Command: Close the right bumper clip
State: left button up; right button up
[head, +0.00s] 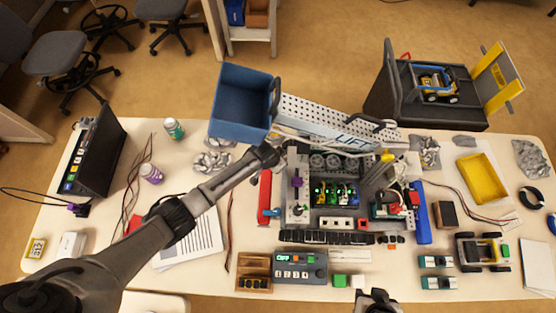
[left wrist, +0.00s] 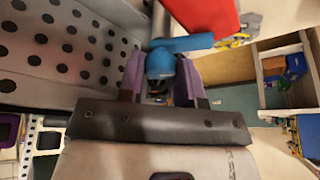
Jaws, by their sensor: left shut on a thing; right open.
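A red bumper (head: 264,197) lies along the left side of the robot chassis (head: 298,205) on the table; it also shows at the top of the left wrist view (left wrist: 205,14). A small blue clip (left wrist: 188,43) sits beside the red bumper in the left wrist view. My left gripper (left wrist: 165,80) is shut on this clip, its purple fingers on either side of it. A blue bumper (head: 423,215) lies on the chassis's right side. My right gripper (head: 375,297) is open and empty at the bottom edge.
A perforated grey ramp (head: 320,115) and a blue bin (head: 240,98) stand behind the chassis. A control box (head: 300,265) and small blocks stand in front. A yellow tray (head: 482,178) and toy vehicle (head: 482,250) are at right. Papers (head: 190,240) lie at left.

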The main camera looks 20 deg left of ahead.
pick_arm(q)
jog(key=o, duration=0.6)
jog(key=shift+o, duration=0.2)
